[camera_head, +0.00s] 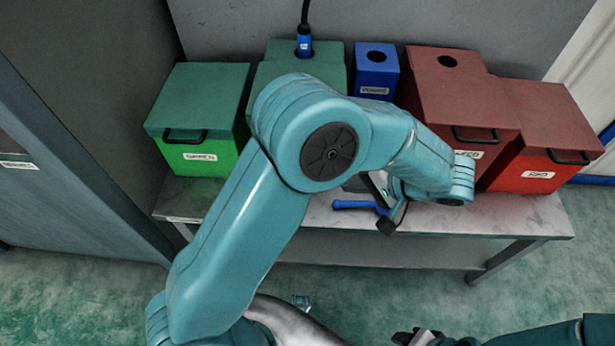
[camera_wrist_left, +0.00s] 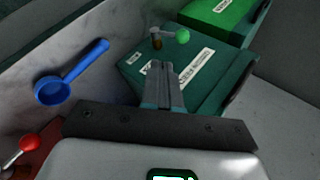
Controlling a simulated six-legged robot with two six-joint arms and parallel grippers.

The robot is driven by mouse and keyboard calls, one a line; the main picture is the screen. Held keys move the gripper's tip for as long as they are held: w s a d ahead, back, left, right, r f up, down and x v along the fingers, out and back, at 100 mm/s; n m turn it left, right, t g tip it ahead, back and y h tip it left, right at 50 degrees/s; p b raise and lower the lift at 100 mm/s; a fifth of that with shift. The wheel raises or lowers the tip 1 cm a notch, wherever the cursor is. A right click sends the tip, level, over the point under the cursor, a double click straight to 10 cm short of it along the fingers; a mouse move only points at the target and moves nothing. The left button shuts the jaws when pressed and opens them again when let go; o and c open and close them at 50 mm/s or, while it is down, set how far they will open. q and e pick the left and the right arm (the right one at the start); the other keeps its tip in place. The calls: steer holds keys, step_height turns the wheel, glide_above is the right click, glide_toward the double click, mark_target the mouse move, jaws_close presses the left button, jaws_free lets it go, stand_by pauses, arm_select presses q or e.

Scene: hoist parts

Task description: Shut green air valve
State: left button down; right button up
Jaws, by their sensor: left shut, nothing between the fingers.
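The green air valve shows in the left wrist view as a brass fitting with a green ball knob (camera_wrist_left: 183,36). It sits at the far edge of a dark green box (camera_wrist_left: 205,82) with white labels. The knob sticks out to the right of the fitting. My left gripper (camera_wrist_left: 163,68) is shut and empty. Its fingertips appear over the box, short of the valve; I see no contact. In the head view my arm hides the valve, and the left gripper (camera_head: 384,197) shows only partly, over the bench. Part of my right gripper (camera_head: 415,337) shows at the bottom edge.
Green bins (camera_head: 200,110), a small blue box (camera_head: 376,70) and red bins (camera_head: 545,130) line the bench's back.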

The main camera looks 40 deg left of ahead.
arm_select(q)
steer(key=a+r+b+x, duration=0.1)
steer(key=r+x, duration=0.1)
steer(key=x, duration=1)
steer(key=shift+a+f, duration=0.2)
steer(key=shift+a, duration=0.5)
steer(key=shift+b, duration=0.3)
